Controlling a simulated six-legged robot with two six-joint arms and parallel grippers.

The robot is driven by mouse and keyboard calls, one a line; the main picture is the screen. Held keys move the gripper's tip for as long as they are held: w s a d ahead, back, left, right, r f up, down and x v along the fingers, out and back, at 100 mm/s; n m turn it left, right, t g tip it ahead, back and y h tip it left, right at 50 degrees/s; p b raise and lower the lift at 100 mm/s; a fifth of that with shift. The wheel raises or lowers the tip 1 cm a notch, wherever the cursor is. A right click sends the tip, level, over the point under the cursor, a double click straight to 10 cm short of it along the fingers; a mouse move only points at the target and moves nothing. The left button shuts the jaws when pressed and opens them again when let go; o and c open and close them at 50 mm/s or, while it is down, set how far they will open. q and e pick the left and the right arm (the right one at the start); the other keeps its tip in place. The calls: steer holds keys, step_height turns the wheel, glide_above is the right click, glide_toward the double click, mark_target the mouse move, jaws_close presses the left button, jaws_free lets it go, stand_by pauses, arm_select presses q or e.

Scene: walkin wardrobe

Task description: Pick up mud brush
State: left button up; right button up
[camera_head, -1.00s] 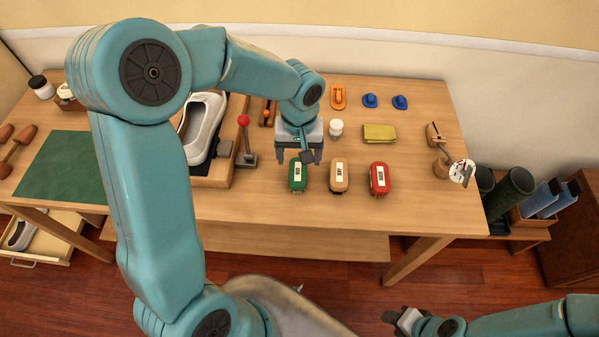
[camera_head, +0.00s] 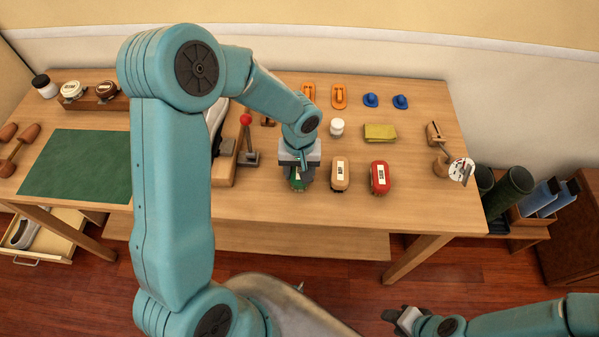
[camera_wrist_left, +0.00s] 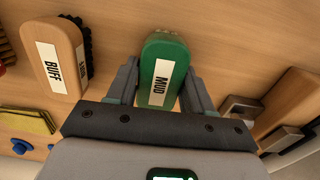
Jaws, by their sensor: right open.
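The mud brush is a green block brush (camera_head: 296,185) with a white label near the table's front edge. In the left wrist view the brush (camera_wrist_left: 164,55) reads MUD and lies between my fingers. My left gripper (camera_head: 298,173) is over it, pointing down, and hides much of it in the head view. In the wrist view the left gripper (camera_wrist_left: 161,80) has one finger on each side of the brush and looks open; contact cannot be told. My right gripper (camera_head: 398,317) is open and empty, low in front of the table.
A tan brush (camera_head: 340,174) labelled BUFF stands just right, then a red brush (camera_head: 380,177). A lever with a red knob (camera_head: 246,120) stands close on the left. A white jar (camera_head: 337,127) and yellow cloth (camera_head: 380,132) lie behind. Bare wood (camera_head: 265,205) is in front.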

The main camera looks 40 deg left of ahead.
mark_target(299, 170)
arm_select(q)
steer(key=shift+r, duration=0.1)
steer(key=shift+c, duration=0.2)
step_height(299, 170, up, 20)
stand_by(0.3)
